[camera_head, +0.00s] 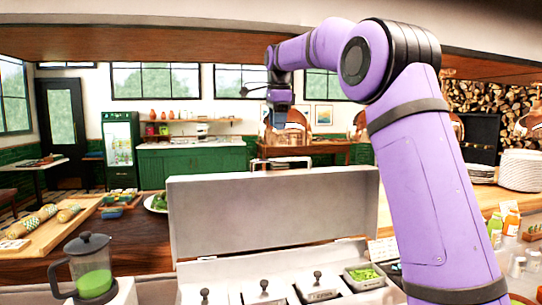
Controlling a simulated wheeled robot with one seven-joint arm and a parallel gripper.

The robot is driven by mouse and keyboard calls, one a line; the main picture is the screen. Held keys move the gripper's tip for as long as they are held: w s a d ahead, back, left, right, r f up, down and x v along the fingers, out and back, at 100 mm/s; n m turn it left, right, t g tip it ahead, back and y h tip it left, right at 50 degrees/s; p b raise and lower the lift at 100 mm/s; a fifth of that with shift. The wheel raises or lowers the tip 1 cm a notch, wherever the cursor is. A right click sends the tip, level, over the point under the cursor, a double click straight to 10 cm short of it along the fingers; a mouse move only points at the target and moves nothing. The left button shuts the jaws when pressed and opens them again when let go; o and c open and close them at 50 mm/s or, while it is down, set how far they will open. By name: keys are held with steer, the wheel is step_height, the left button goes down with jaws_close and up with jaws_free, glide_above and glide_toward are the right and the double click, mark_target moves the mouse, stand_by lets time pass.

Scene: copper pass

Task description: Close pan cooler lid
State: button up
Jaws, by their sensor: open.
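The pan cooler (205,270) is the pale metal box at the bottom centre. Its broad grey lid (270,212) stands raised, almost upright, along the cooler's back edge. Below it, several small pan covers with dark knobs (264,286) and an uncovered pan of green food (364,273) show in the cooler. My gripper (281,104) hangs from my purple arm, above the lid's top edge in the picture and apart from it. It is small and dark here, with its jaws open and nothing seen in them. The cooler's front is cut off by the frame.
A blender jug with green liquid (93,275) stands left of the cooler. A wooden board with wrapped rolls (45,230) lies at the far left. Stacked plates (520,170) and small bottles (511,222) are at right. My arm hides part of the right counter.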

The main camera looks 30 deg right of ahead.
steer(key=f, duration=0.3)
steer(key=w+f, duration=0.1)
steer(key=f, duration=0.6)
steer(key=shift+w+d+f, duration=0.2)
steer(key=shift+f, duration=0.05)
jaws_close()
